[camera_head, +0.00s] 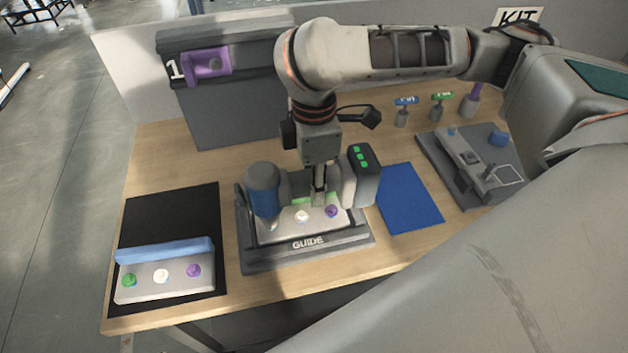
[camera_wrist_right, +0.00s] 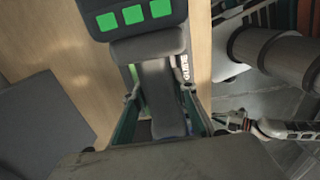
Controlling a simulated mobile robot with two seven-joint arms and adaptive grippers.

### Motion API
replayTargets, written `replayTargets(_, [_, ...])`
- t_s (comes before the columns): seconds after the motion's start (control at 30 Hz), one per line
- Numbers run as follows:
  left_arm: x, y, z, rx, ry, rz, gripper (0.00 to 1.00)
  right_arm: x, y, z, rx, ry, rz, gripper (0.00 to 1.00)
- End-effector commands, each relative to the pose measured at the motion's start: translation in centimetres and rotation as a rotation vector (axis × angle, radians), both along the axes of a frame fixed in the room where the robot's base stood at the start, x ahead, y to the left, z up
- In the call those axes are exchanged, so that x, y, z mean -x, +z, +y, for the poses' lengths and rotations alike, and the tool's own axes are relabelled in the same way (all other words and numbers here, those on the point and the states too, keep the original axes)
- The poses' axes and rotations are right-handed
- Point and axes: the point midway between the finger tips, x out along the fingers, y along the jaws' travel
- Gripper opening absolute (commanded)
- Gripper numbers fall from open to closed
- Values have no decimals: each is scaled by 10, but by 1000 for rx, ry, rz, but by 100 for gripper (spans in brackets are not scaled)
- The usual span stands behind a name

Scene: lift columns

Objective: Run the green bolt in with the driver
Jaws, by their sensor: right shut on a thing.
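My right gripper (camera_head: 319,190) is shut on the handle of the driver, which has a blue motor end (camera_head: 263,190) and a dark battery with green lights (camera_head: 362,172). The driver also shows in the right wrist view (camera_wrist_right: 158,85), between the two fingers (camera_wrist_right: 162,115). Its nose points down at the left end of the grey plate (camera_head: 318,222) in the GUIDE holder (camera_head: 308,254). A white bolt (camera_head: 302,216) and a purple bolt (camera_head: 331,211) show there. The driver covers the plate's left end, so I cannot tell whether a green bolt sits beneath it. My left gripper is not in view.
A sample block (camera_head: 164,285) with green, white and purple bolts and a blue bar lies on a black mat (camera_head: 170,215). A blue mat (camera_head: 408,200) is bare. A grey tray (camera_head: 450,168) and several small stands, two labelled (camera_head: 406,101) (camera_head: 442,97), are at right.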

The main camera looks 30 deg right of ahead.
Motion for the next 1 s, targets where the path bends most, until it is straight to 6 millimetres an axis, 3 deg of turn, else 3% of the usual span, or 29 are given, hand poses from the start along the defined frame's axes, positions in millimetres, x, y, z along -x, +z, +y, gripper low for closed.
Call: replayTargets(1.0, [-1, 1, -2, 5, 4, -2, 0, 0, -5, 0, -1, 0, -1, 0])
